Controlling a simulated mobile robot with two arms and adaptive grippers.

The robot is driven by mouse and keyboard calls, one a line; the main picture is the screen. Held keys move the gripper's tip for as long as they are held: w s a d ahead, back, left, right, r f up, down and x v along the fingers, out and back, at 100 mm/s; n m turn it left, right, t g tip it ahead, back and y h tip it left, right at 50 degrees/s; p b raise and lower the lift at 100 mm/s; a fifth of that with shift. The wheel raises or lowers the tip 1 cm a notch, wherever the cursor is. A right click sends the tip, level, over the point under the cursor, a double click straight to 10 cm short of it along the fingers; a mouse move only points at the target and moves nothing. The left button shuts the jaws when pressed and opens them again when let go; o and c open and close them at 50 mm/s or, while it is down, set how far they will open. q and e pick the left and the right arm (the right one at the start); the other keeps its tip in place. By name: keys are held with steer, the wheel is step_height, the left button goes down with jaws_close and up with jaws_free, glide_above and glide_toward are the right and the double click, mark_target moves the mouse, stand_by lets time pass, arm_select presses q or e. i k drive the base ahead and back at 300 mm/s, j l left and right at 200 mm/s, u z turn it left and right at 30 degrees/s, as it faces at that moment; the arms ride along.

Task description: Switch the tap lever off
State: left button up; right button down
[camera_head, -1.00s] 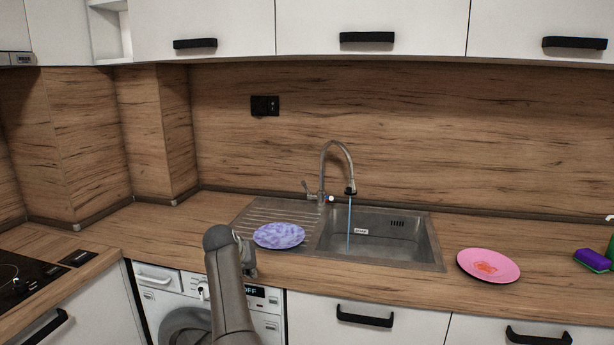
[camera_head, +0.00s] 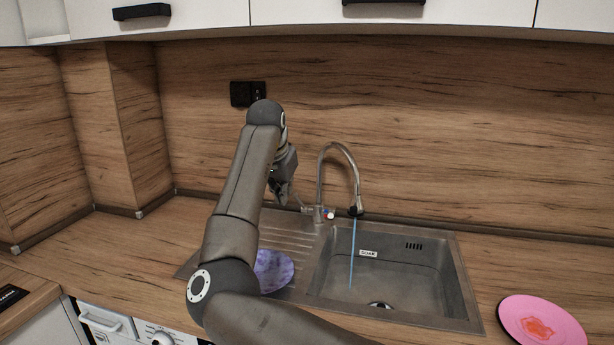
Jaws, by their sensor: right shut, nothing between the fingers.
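The metal tap (camera_head: 319,180) with a curved spout stands behind the sink (camera_head: 458,270). A thin blue stream of water (camera_head: 352,250) runs from its spout into the basin. The tap lever (camera_head: 302,204) points left and upward from the tap's base. A small red and blue mark (camera_head: 329,215) shows on the base's right side. My right gripper (camera_head: 281,197) is shut and empty, fingers pointing down, just left of the lever. I cannot tell whether it touches the lever. My left gripper is not in view.
A purple patterned plate (camera_head: 272,271) lies on the drainer, partly hidden by my right arm. A pink plate (camera_head: 543,325) lies on the counter (camera_head: 130,245) at right. A black socket (camera_head: 242,94) is on the splashback. Wall cabinets (camera_head: 400,14) hang above.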

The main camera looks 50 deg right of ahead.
mark_target(304, 209)
steer(key=i+l, duration=0.15)
steer(key=l, duration=0.2)
steer(key=i+l, duration=0.15)
steer(key=l, duration=0.25)
steer(key=i+l, duration=0.15)
steer(key=l, duration=0.2)
